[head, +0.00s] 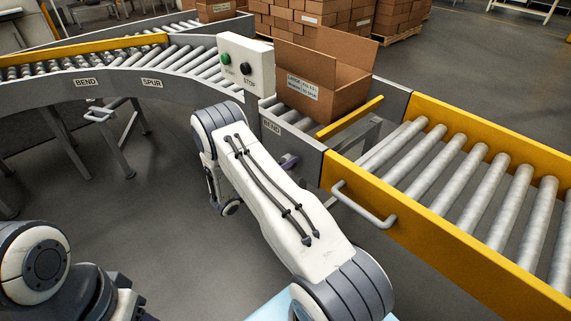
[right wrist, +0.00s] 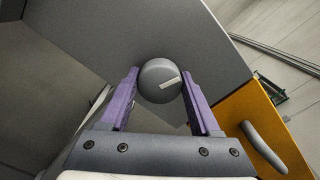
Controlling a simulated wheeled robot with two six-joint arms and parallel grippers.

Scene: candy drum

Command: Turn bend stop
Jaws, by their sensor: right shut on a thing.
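A round grey knob (right wrist: 157,90) with a white pointer mark sits on a grey side panel (right wrist: 185,35) in the right wrist view. The mark points right and slightly up there. My right gripper (right wrist: 160,74) is shut on the knob, one purple finger on each side. A yellow stop bar (head: 350,118) crosses the conveyor in front of an open carton (head: 335,88). My left gripper is out of view.
A control box (head: 245,62) with a green button and a black STOP knob stands left of the carton. A yellow-sided roller section (head: 455,130) with a grey handle (head: 362,208) lies to the right. Curved conveyors labelled BEND and SPUR run left.

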